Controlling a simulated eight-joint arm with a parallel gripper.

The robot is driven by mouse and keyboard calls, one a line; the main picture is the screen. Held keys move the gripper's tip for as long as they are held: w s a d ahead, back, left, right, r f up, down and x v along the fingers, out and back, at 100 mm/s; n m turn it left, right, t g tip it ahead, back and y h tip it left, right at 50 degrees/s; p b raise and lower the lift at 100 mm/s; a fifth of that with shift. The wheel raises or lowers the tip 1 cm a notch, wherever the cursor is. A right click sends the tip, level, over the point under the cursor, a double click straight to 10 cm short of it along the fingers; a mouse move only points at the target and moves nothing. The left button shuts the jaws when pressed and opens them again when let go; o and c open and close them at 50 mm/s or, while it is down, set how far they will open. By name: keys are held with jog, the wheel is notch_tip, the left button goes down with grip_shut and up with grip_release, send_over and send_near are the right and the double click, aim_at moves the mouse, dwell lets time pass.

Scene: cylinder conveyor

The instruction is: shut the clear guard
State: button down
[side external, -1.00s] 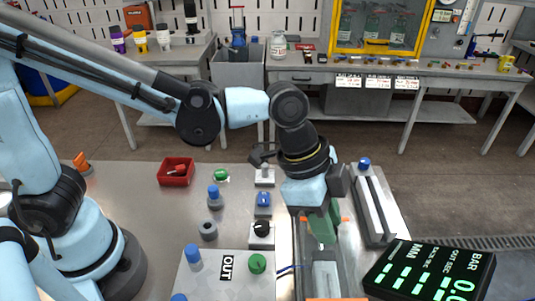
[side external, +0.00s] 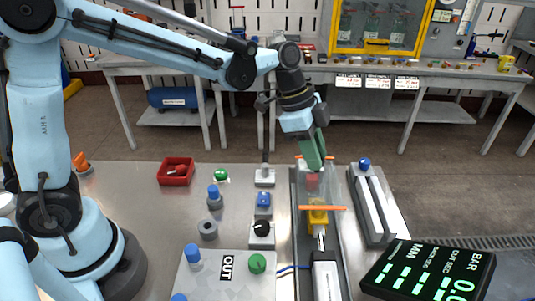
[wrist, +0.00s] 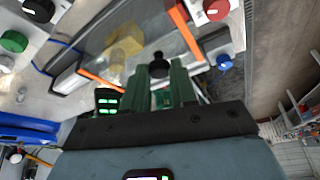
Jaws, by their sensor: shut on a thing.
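The clear guard (side external: 334,192) is a see-through cover with orange edges, sitting over the rail in the side view. A red block (side external: 312,181) shows through it, and a yellow block (side external: 317,217) is by its near orange edge. My gripper (side external: 314,166) reaches down from the back to the guard's far part, its green fingers tilted. In the wrist view my gripper (wrist: 160,72) is shut on a dark knob (wrist: 158,62), seemingly the guard's handle. The guard (wrist: 92,58) lies just beyond the fingers there, with the yellow block (wrist: 125,42) blurred behind it. The finger contact is partly hidden.
A cylinder (side external: 326,277) lies on the near rail. A grey double rail (side external: 374,205) stands right, a tilted display (side external: 428,272) in front of it. Left are switch boxes (side external: 262,235), a button panel (side external: 227,285) and a red tray (side external: 176,171).

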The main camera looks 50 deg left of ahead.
jog(key=shift+w+a, duration=0.2)
jog(key=shift+w, duration=0.05)
jog(key=c, duration=0.9)
grip_release()
jog(key=shift+r, duration=0.1)
jog(key=v, duration=1.2)
jog(key=s+a+f+n+t+y, duration=0.4)
jog(key=s+a+f+n, duration=0.4)
jog(key=s+n, duration=0.3)
jog(key=shift+s+a+f+n+t, duration=0.35)
jog(key=shift+n+t, duration=0.35)
jog(key=shift+n, duration=0.5)
